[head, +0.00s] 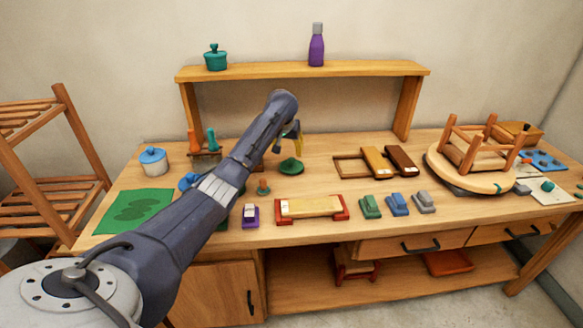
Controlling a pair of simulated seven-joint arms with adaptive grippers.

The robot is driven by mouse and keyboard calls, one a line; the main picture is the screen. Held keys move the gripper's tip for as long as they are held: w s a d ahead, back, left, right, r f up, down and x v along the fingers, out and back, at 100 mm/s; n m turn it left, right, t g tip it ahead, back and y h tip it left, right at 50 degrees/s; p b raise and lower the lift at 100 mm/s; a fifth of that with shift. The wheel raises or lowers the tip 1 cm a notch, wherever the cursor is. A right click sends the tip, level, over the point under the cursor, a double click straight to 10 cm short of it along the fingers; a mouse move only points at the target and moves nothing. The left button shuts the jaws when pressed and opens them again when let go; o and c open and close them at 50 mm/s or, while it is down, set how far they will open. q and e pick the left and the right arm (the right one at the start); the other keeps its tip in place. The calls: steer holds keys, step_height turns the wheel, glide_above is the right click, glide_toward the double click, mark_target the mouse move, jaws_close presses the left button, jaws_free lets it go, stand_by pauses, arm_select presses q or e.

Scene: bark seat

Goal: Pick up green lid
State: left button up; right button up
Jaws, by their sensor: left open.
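A dark green lid (291,167) with a small knob on top lies on the workbench behind the red-ended wooden block. My left gripper (288,143) is open and empty, just above and slightly behind or over the lid in the picture. It looks apart from the lid, though the exact gap is hard to tell. The gripper is partly hidden by my left arm. My right gripper is not in view.
A teal lidded pot (215,60) and a purple bottle (317,50) stand on the raised shelf (365,68). An upturned stool (475,155) is at the right. Several small blocks line the bench's front.

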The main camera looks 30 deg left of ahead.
mark_target(291, 159)
arm_select(q)
steer(key=shift+w+x, duration=0.1)
steer(key=shift+x, duration=1.85)
steer(key=shift+w+x, duration=0.15)
steer(key=shift+x, duration=1.85)
steer(key=shift+d+r, duration=0.1)
steer(key=shift+c, duration=0.5)
jaws_close()
